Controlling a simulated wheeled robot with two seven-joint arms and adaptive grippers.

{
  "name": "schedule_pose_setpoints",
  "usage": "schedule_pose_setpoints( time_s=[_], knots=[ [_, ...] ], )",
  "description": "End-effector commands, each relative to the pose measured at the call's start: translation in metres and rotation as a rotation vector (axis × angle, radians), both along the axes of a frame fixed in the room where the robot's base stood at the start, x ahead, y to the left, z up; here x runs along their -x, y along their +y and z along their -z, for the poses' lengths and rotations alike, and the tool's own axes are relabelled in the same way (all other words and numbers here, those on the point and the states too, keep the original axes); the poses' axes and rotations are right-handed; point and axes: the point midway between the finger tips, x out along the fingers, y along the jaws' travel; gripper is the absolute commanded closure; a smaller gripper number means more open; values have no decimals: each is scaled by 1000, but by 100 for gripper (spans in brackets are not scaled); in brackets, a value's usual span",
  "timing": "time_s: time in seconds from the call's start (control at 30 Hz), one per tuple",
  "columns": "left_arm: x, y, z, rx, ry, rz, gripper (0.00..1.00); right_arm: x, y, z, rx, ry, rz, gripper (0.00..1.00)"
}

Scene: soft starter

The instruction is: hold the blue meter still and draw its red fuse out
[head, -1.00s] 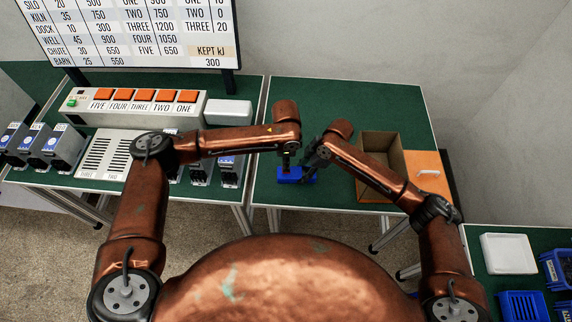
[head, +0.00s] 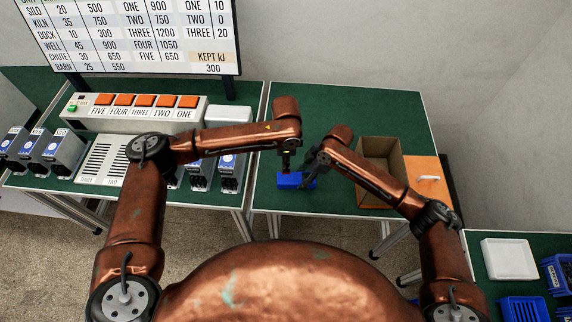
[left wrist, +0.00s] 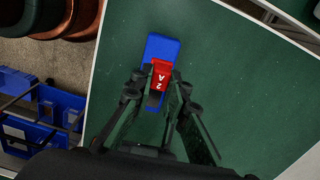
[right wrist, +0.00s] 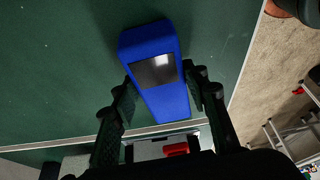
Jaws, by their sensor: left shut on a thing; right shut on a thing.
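The blue meter (head: 290,181) is on the green table in the head view. The right wrist view shows its blue body (right wrist: 168,103) and grey screen between the fingers of my right gripper (right wrist: 163,82), which is shut on its sides. My left gripper (head: 286,167) is above the meter, shut on the red fuse (left wrist: 160,72), which is marked 2 A. In the left wrist view the fuse overlaps the blue meter (left wrist: 162,46) behind it. I cannot tell whether the fuse's lower end is clear of the meter; the fingers partly hide it.
An open cardboard box (head: 380,150) and an orange panel with a white handle (head: 427,178) are right of the meter. Several grey units (head: 230,172) stand on the left table below a box with orange buttons (head: 135,108). Blue bins (head: 522,307) are at lower right.

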Motion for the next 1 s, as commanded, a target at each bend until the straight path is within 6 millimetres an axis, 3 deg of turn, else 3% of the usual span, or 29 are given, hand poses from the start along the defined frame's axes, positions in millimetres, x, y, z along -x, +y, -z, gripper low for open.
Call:
schedule_pose_setpoints(
  time_s=[0.47, 0.5, 0.77, 1.0],
  knots=[
    [0, 0, -10, 1, -1, 0, 100, 0, 0, -1, -1, -1, 0, 89],
    [0, 0, -10, 1, -1, 0, 100, 0, 0, -1, -1, -1, 0, 57],
    [0, 0, -10, 0, -1, 0, 100, 0, 0, 0, -1, 0, 0, 39],
    [0, 0, -10, 0, -1, 0, 100, 0, 0, 0, 0, 0, 0, 38]
  ],
)
